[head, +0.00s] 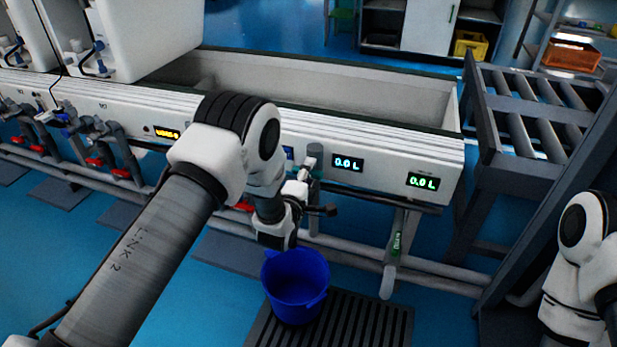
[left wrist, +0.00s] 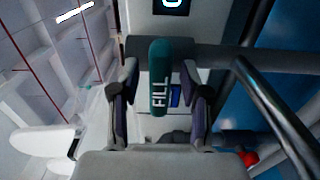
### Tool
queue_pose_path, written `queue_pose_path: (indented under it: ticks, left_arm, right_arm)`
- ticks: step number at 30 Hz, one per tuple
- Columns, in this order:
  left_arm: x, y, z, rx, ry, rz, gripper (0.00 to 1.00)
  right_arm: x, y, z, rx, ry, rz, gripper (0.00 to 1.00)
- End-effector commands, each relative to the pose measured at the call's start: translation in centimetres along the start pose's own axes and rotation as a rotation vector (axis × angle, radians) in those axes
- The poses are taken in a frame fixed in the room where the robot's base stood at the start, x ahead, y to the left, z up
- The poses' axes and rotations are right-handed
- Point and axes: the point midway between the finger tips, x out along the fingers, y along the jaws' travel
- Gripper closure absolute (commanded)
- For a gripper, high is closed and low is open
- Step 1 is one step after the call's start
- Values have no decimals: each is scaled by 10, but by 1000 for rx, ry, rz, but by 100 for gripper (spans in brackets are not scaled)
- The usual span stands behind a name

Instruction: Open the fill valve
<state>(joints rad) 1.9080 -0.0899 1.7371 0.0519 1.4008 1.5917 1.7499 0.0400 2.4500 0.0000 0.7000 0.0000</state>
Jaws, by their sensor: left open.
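The fill valve handle (left wrist: 158,78) is a teal bar marked FILL in the left wrist view. It stands lengthwise between the two fingers of my left gripper (left wrist: 160,105), which is open with a gap visible on both sides of the handle. In the head view my left gripper (head: 308,190) is at the front of the white test bench, close by the grey cylindrical valve part (head: 315,150); my arm hides part of this area. My right arm shows at the lower right edge, but its gripper is out of view.
A blue bucket (head: 296,288) stands on a dark floor grate (head: 350,325) below my left gripper. A lever with a green label (head: 394,247) hangs under the bench. A roller conveyor (head: 540,115) stands to the right.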

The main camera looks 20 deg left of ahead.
Motion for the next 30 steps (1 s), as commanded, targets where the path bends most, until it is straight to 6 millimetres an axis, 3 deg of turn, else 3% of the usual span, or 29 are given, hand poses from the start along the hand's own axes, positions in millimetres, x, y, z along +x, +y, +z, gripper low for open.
queue_pose_path:
  ticks: [4, 8, 20, 30]
  left_arm:
    - [0, 0, 0, 0, 0, 0, 54]
    - [0, 0, 0, 0, 0, -1, 100]
    - [0, 1, 0, -23, 0, 0, 100]
    - [-1, 4, 0, -193, -1, -2, 100]
  right_arm:
    - [-1, 0, 0, 0, 0, 0, 60]
    - [-1, 0, 0, 0, 0, 0, 60]
    - [-4, 0, 0, 0, 0, 0, 60]
    - [-23, 0, 0, 0, 0, 0, 60]
